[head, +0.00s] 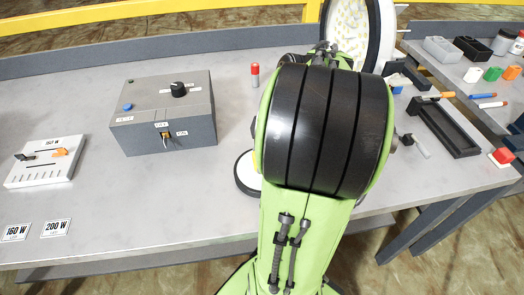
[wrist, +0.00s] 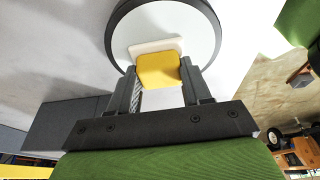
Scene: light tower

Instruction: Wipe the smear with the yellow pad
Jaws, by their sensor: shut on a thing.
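In the wrist view my gripper (wrist: 160,72) is shut on the yellow pad (wrist: 158,70), which has a pale white layer along its far side. The pad is in front of a white round disc (wrist: 202,42) with a black rim. I cannot tell whether it touches the disc. In the head view my own arm hides the gripper and nearly all of the pad. A white disc with a dark rim (head: 246,178) shows partly beside the arm on the bench. I cannot make out a smear in either view.
The grey bench (head: 90,100) carries a grey control box (head: 165,125) and a white slider panel (head: 47,162) at left. A red-capped cylinder (head: 255,75) stands behind. A large black-rimmed lamp (head: 350,22) rises behind my arm. A black tray (head: 445,125) lies at right.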

